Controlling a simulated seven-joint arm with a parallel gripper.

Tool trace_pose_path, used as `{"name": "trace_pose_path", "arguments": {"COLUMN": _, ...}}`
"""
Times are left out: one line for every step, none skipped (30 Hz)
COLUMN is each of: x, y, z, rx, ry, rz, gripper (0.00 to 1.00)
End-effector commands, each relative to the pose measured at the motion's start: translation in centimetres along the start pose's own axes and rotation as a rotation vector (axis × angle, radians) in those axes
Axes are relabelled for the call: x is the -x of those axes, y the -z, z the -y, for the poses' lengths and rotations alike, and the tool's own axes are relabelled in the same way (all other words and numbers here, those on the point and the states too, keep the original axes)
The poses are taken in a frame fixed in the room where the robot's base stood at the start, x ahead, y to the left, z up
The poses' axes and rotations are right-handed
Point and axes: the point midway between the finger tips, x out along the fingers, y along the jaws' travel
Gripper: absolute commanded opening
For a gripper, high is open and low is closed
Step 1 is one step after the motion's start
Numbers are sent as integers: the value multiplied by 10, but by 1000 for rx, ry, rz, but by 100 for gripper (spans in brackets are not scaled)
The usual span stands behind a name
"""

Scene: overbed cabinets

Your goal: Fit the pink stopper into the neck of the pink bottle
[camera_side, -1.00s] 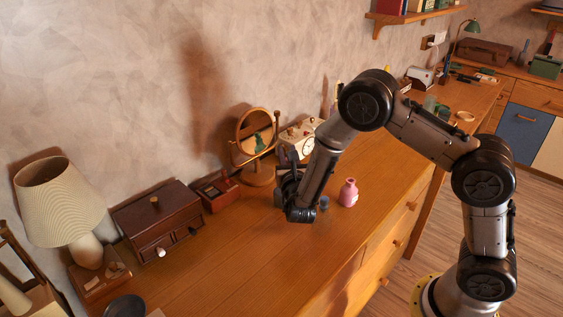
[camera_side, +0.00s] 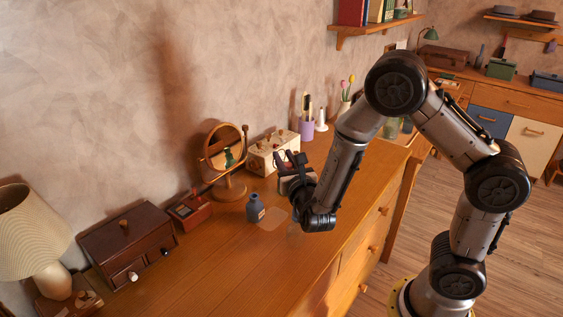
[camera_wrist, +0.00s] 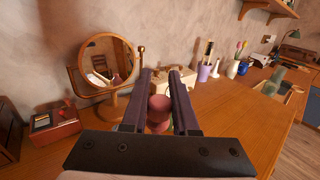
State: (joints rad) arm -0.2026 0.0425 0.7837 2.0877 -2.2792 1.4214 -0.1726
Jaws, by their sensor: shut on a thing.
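My gripper (camera_wrist: 160,75) reaches out level above the wooden dresser top, its two dark fingers shut on the pink stopper (camera_wrist: 158,104). The stopper looks reddish pink and rounded, and its lower part is partly hidden by the gripper body. A grey-blue bottle (camera_side: 255,210) stands upright on the top, left of my wrist.
A red box (camera_side: 190,209) and a dark drawer chest (camera_side: 125,243) are at left. A purple cup (camera_side: 306,129) stands farther back.

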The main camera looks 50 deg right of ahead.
Motion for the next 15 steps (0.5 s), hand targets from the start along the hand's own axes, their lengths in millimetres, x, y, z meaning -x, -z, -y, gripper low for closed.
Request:
{"name": "trace_pose_path", "arguments": {"x": -11, "y": 5, "z": 14, "rx": 2, "ry": 24, "rz": -1, "gripper": 0}}
{"name": "trace_pose_path", "arguments": {"x": -17, "y": 8, "z": 22, "rx": 2, "ry": 34, "rz": -2, "gripper": 0}}
{"name": "trace_pose_path", "arguments": {"x": -24, "y": 13, "z": 33, "rx": 2, "ry": 50, "rz": -3, "gripper": 0}}
{"name": "trace_pose_path", "arguments": {"x": -30, "y": 16, "z": 42, "rx": 3, "ry": 63, "rz": -3, "gripper": 0}}
{"name": "trace_pose_path", "arguments": {"x": -34, "y": 18, "z": 51, "rx": 2, "ry": 76, "rz": -2, "gripper": 0}}
{"name": "trace_pose_path", "arguments": {"x": -40, "y": 22, "z": 63, "rx": 1, "ry": 96, "rz": -3, "gripper": 0}}
{"name": "trace_pose_path", "arguments": {"x": -43, "y": 25, "z": 72, "rx": 1, "ry": 110, "rz": -3, "gripper": 0}}
{"name": "trace_pose_path", "arguments": {"x": -46, "y": 27, "z": 80, "rx": 1, "ry": 126, "rz": -3, "gripper": 0}}
{"name": "trace_pose_path", "arguments": {"x": -50, "y": 30, "z": 91, "rx": 2, "ry": 145, "rz": -3, "gripper": 0}}
{"name": "trace_pose_path", "arguments": {"x": -52, "y": 32, "z": 98, "rx": 1, "ry": 160, "rz": -2, "gripper": 0}}
{"name": "trace_pose_path", "arguments": {"x": -53, "y": 33, "z": 105, "rx": 1, "ry": 174, "rz": -1, "gripper": 0}}
{"name": "trace_pose_path", "arguments": {"x": -54, "y": 34, "z": 112, "rx": 0, "ry": 190, "rz": 0, "gripper": 0}}
{"name": "trace_pose_path", "arguments": {"x": -55, "y": 35, "z": 117, "rx": -1, "ry": 201, "rz": 0, "gripper": 0}}
{"name": "trace_pose_path", "arguments": {"x": -55, "y": 36, "z": 121, "rx": -1, "ry": 210, "rz": 0, "gripper": 0}}
{"name": "trace_pose_path", "arguments": {"x": -56, "y": 36, "z": 125, "rx": -1, "ry": 219, "rz": 0, "gripper": 0}}
